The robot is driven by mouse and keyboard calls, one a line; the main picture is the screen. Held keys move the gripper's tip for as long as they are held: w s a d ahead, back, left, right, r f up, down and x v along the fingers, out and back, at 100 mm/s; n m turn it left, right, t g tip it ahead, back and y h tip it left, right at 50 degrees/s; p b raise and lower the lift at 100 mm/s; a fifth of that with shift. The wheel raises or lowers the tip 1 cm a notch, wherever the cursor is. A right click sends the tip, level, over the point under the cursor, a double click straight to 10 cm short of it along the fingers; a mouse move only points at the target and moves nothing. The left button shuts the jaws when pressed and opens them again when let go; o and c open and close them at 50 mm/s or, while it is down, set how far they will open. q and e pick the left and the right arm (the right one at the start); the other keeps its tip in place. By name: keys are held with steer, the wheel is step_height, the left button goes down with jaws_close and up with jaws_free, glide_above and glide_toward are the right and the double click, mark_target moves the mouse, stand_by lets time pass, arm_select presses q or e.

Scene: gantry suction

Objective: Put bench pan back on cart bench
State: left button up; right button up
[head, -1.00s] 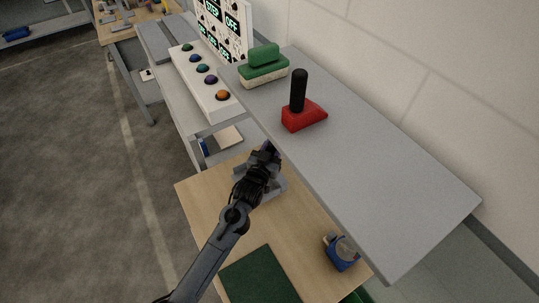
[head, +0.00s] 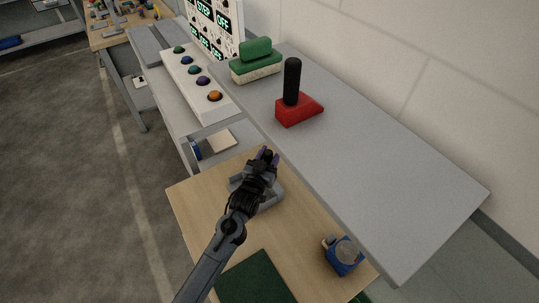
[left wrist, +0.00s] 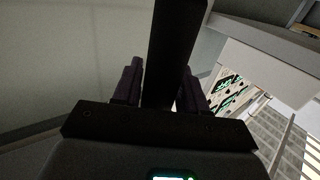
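A grey, flat, tray-like piece (head: 270,197), which looks like the bench pan, shows behind and below my left gripper in the head view. It appears over the wooden bench top (head: 195,205); I cannot tell whether it touches it. My left gripper (head: 268,155) has purple fingers and is in front of the grey shelf's near edge. In the left wrist view the fingers (left wrist: 162,85) stand either side of a dark bar (left wrist: 175,45) that fills the gap, like a held handle. Its join to the pan is hidden. My right gripper is not in view.
A grey shelf (head: 400,190) overhangs the bench, carrying a green brush (head: 256,62) and a red block with a black handle (head: 299,108). A blue device (head: 343,256) and a dark green mat (head: 254,281) lie on the bench. A button panel (head: 200,82) stands beyond.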

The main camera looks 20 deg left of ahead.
arm_select(q)
steer(key=o, duration=0.3)
steer(key=shift+r, duration=0.1)
steer(key=shift+r, duration=0.1)
steer(key=s+a+f+g, duration=0.1)
steer(key=s+f+g, duration=0.1)
steer(key=s, duration=0.6)
steer(key=s+a+f+g+p, duration=0.1)
steer(key=s+f+g, duration=0.1)
steer(key=s, duration=0.7)
steer(key=s+a+f+g, duration=0.1)
steer(key=s+f+g, duration=0.2)
steer(key=s, duration=0.6)
steer(key=shift+s+m+g+p, duration=0.1)
steer(key=shift+m+g+p, duration=0.25)
steer(key=shift+g, duration=0.25)
steer(key=s+g, duration=0.2)
steer(key=s, duration=0.3)
steer(key=s+a+g, duration=0.1)
steer(key=s+g, duration=0.1)
steer(key=s, duration=0.3)
steer(key=s+a+g+y, duration=0.1)
steer(key=s+g, duration=0.1)
steer(key=s, duration=0.2)
steer(key=shift+s+a+m, duration=0.2)
steer(key=shift+s+m, duration=0.05)
steer(key=shift+s, duration=0.15)
